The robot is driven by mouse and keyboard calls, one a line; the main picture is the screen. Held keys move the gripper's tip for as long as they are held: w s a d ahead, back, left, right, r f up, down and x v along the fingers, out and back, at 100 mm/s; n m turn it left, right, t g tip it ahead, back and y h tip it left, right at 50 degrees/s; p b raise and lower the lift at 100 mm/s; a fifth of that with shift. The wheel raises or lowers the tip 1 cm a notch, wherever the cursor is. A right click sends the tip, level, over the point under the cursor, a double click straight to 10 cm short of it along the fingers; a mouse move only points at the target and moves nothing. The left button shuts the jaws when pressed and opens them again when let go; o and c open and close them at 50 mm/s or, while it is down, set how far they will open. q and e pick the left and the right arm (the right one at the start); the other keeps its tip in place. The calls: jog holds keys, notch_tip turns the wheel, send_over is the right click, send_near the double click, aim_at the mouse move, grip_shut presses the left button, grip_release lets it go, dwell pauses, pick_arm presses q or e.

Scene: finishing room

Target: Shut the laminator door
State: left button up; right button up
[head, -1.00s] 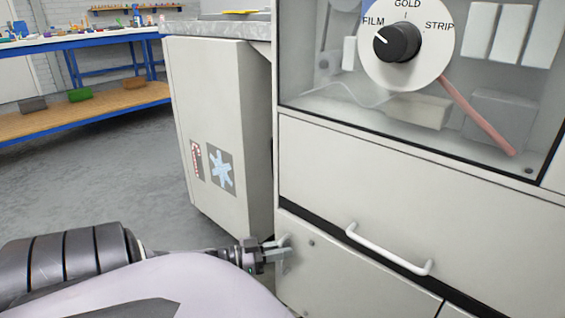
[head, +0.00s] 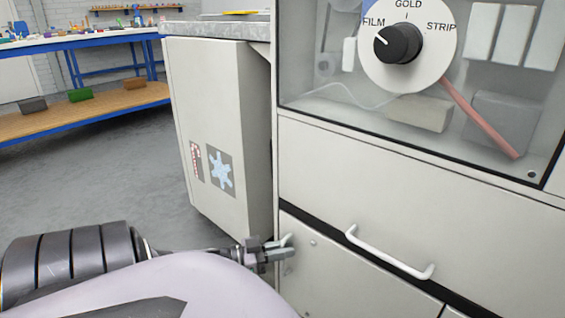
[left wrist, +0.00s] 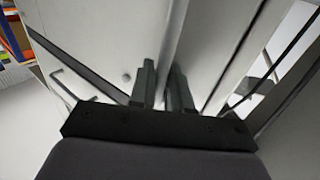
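The laminator (head: 420,175) is a pale cabinet with a clear window and a dial in the head view. Its lower door (head: 345,280) is a flat panel below a dark gap; I cannot tell how far it stands open. A small white door handle (head: 287,238) shows near its left edge, mostly hidden by my gripper. My left gripper (head: 281,252) is at this handle, its fingers close together with a narrow gap. In the left wrist view the gripper (left wrist: 161,85) has a pale strip between its fingers. My right gripper is out of view.
A drawer with a white bar handle (head: 390,256) is above the lower door. A grey cabinet (head: 215,130) with stickers stands left of the laminator. A blue workbench (head: 100,38) stands at the back left, with clear floor (head: 110,165) in front.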

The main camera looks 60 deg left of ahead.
pick_arm(q)
jog(key=shift+s+a+r, duration=0.1)
jog(key=shift+a+r, duration=0.1)
jog(key=shift+a, duration=0.2)
jog(key=p+v, duration=0.1)
jog(key=v, duration=0.5)
jog(key=shift+s+d+f, duration=0.15)
jog(key=shift+s, duration=0.25)
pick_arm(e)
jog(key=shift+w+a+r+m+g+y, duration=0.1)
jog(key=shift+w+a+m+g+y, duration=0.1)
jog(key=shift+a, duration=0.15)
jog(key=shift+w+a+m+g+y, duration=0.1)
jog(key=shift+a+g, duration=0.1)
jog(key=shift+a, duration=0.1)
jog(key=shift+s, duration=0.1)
